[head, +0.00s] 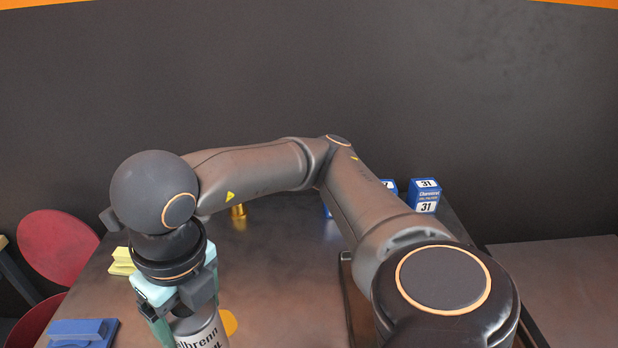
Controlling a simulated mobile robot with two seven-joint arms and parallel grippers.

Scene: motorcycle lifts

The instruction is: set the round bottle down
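The round bottle (203,333), grey with dark lettering, is in the lower left of the head view. Its lower part is cut off by the frame edge, so I cannot tell whether its base touches the table (285,290). My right arm reaches across from the right, and its teal-fingered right gripper (186,316) points down over the bottle's top. The fingers are shut around the bottle's upper part, which they mostly hide. My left gripper is not in view.
Yellow blocks (121,262) and a blue object (82,333) lie on the table's left side. A brass piece (238,211) and blue boxes (425,196) stand farther back. Red chairs (57,245) are left. The table's middle is clear.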

